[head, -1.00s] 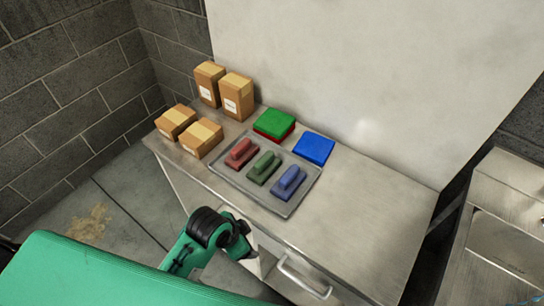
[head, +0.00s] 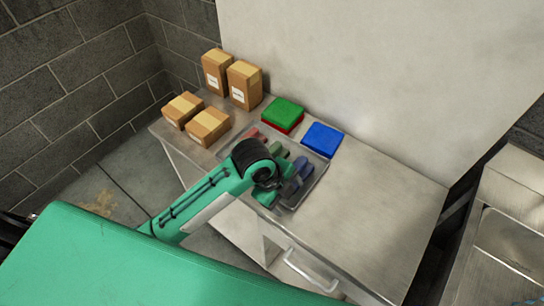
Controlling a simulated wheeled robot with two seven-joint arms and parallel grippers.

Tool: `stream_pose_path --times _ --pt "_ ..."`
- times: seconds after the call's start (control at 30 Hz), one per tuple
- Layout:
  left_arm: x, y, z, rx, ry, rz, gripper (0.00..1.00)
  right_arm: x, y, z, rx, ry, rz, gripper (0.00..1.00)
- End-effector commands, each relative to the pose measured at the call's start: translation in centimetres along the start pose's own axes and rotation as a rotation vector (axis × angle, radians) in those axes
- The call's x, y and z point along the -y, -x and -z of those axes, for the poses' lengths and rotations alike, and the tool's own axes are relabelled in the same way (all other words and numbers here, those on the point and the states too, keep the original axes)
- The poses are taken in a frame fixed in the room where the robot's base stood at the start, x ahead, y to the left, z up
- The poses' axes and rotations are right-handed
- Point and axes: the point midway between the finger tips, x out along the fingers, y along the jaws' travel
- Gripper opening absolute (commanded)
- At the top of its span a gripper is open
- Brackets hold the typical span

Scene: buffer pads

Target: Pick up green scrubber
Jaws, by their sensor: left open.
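The green scrubber (head: 279,152) lies on a shallow metal tray (head: 316,173), between a red scrubber (head: 258,136) and a blue scrubber (head: 299,176). My left arm covers part of the tray and the near part of the green scrubber. My left gripper (head: 273,186) is over the near side of the tray, close to the green and blue scrubbers. It is open; its fingertips are mostly hidden by the dark wrist. I cannot tell whether it touches a scrubber. My right gripper is not in view.
Green and red pads (head: 284,112) are stacked behind the tray, beside a blue pad (head: 323,138). Several cardboard boxes (head: 208,126) stand at the left of the metal table (head: 385,215). The table's right part is clear. A metal sink unit (head: 505,250) stands at the right.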

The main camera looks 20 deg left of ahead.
Motion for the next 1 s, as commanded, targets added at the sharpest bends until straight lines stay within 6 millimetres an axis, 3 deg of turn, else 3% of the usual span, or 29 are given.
stream_pose_path --times 0.27,0.6,0.8,1.0 --pt "4.8 1.5 -1.2 0.014 -0.569 -0.107 0.76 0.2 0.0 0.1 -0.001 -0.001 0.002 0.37" --pt "9.8 5.6 -5.5 0.011 -1.160 -0.297 0.76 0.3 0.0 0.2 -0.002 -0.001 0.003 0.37" --pt "12.0 8.8 -8.2 -0.019 -1.400 -0.396 0.76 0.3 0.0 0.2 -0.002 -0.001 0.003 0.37" --pt "13.0 10.4 -9.6 -0.045 -1.507 -0.441 0.76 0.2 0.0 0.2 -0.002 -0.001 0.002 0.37"
